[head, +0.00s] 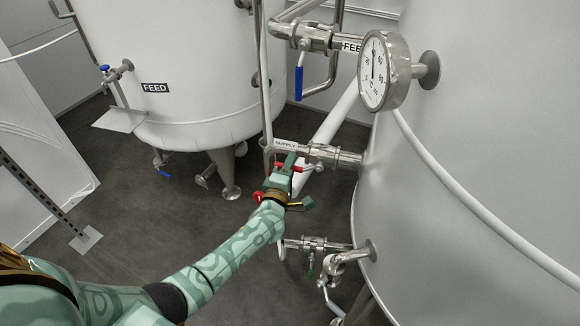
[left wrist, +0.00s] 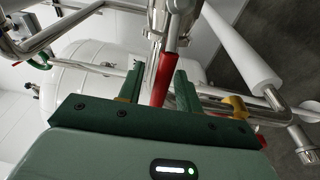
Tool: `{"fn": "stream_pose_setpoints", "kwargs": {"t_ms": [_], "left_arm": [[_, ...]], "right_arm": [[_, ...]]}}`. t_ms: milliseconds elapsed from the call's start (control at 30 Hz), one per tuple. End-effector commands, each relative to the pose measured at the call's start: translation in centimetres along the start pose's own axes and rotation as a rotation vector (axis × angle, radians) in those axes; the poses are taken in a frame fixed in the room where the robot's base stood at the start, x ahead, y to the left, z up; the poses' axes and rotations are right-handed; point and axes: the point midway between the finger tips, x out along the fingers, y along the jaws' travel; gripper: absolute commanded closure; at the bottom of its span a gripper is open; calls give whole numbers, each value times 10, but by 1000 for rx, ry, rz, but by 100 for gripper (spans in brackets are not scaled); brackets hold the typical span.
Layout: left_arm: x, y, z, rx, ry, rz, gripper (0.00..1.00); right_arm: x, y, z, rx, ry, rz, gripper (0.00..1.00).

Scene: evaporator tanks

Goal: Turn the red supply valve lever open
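The red supply valve lever (left wrist: 163,78) shows in the left wrist view, hanging from the steel valve between my left gripper's two green fingers. In the head view only a bit of red lever (head: 297,168) shows at the fingers, below the pipe with the SUPPLY label (head: 285,144). My left gripper (head: 285,168) reaches up to it from below left. In the left wrist view, my left gripper (left wrist: 160,88) is open around the lever. Contact cannot be told. My right gripper is not in view.
A large tank (head: 480,110) fills the right side, with a dial gauge (head: 383,70) on it. A blue lever (head: 298,83) hangs above on the FEED pipe. A green-handled valve (head: 313,245) is below. Another tank (head: 190,70) stands behind.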

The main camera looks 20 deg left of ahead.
Motion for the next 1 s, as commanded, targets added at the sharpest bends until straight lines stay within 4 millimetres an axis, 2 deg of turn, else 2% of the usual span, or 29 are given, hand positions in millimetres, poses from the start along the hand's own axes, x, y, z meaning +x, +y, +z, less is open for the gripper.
{"fn": "stream_pose_setpoints", "kwargs": {"t_ms": [167, 267, 700, 833, 1000], "left_arm": [[-5, 0, 0, -1, 0, -2, 65], [-19, 1, 0, -1, -1, -3, 65], [-131, 1, 0, -1, 0, -2, 65], [-152, 0, 0, 0, 0, -1, 65], [-163, 0, 0, 0, 0, 0, 65]], "right_arm": [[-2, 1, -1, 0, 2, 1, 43], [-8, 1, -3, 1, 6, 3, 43], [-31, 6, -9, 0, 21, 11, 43], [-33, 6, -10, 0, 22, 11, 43], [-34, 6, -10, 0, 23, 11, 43]]}}
